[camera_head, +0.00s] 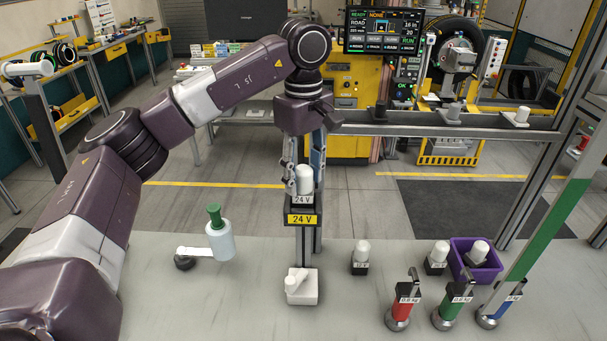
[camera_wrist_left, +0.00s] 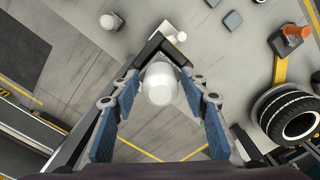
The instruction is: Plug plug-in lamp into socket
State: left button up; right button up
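The plug-in lamp (camera_head: 304,180), with a white bulb and a dark base marked 24 V, stands upright at the socket (camera_head: 302,219), which has a yellow 24 V label on a post. The lamp's base appears to rest on the socket. My left gripper (camera_head: 304,170) points down around the lamp, one finger on each side. In the left wrist view the bulb (camera_wrist_left: 160,85) lies between the fingertips (camera_wrist_left: 160,74), with a narrow gap showing on both sides. The gripper looks open. The contact at the lamp's base is hidden. My right gripper is not in view.
Other white lamps (camera_head: 361,255) (camera_head: 438,256) stand on the grey table, one more (camera_head: 479,252) in a purple bin (camera_head: 488,272). Red, green and blue handled tools (camera_head: 402,308) stand in front. A bottle (camera_head: 219,240) and a white switch box (camera_head: 302,287) stand left of them.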

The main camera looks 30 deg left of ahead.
pick_arm(q)
jog(key=shift+o, duration=0.6)
notch_tip(320, 180, up, 12)
dwell(0.4)
dwell(0.5)
